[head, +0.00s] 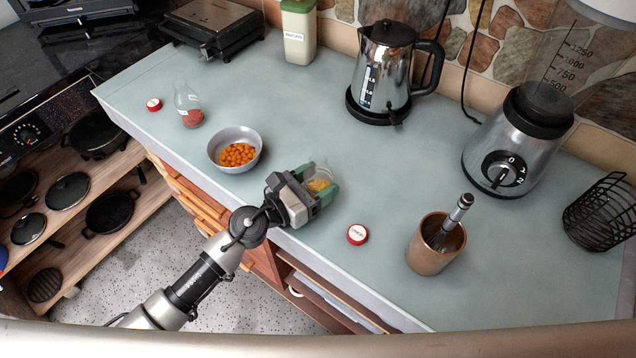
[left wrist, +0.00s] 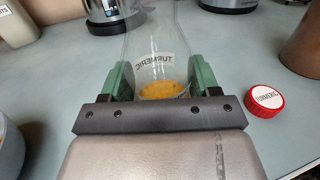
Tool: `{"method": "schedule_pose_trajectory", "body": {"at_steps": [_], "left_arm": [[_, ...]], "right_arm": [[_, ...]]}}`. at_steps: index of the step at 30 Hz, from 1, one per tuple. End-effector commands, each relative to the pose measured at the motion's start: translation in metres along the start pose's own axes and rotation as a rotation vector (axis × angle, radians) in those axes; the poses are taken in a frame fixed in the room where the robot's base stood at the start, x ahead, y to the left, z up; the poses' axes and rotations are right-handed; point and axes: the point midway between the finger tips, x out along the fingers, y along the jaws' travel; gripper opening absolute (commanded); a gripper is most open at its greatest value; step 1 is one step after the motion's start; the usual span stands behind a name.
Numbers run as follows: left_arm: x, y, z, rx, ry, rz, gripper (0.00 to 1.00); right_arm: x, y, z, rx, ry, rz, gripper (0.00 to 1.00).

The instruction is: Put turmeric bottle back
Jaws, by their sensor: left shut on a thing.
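The turmeric bottle (left wrist: 158,60) is clear glass with a "TURMERIC" label and yellow-orange powder at its bottom. It stands upright between the green fingers of my left gripper (left wrist: 160,85), which is shut on it. In the head view my left gripper (head: 318,190) is at the front part of the counter, and the bottle (head: 319,184) is partly hidden by it. A red lid with a white turmeric label (left wrist: 265,100) lies on the counter to the right of the gripper; it also shows in the head view (head: 357,235). My right gripper is not in view.
A bowl of orange pieces (head: 237,149) stands left of the gripper. Another bottle with reddish contents (head: 190,110) and a red lid (head: 153,104) are further left. A utensil cup (head: 432,245), kettle (head: 384,70) and blender (head: 510,140) stand on the counter (head: 300,105). Its middle is clear.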

Motion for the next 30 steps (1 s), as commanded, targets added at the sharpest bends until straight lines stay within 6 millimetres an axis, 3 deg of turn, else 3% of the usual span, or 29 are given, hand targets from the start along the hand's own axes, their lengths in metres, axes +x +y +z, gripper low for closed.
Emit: {"method": "schedule_pose_trajectory", "body": {"at_steps": [7, 8, 12, 23, 30], "left_arm": [[0.000, 0.000, -0.004, 0.000, -0.001, 0.000, 0.35], [0.000, 0.000, -0.003, 0.000, 0.000, 0.000, 0.64], [0.000, 0.000, -0.002, 0.000, 0.000, 0.000, 0.86], [0.000, 0.000, 0.003, 0.000, 0.000, 0.000, 0.87], [-0.043, 0.000, -0.004, 0.001, 0.005, 0.000, 0.87]], "right_arm": [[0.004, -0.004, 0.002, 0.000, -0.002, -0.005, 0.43], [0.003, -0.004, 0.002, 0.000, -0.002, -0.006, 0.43], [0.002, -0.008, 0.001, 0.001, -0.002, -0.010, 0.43], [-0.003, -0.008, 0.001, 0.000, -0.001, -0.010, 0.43], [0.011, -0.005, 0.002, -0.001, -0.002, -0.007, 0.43]]}}
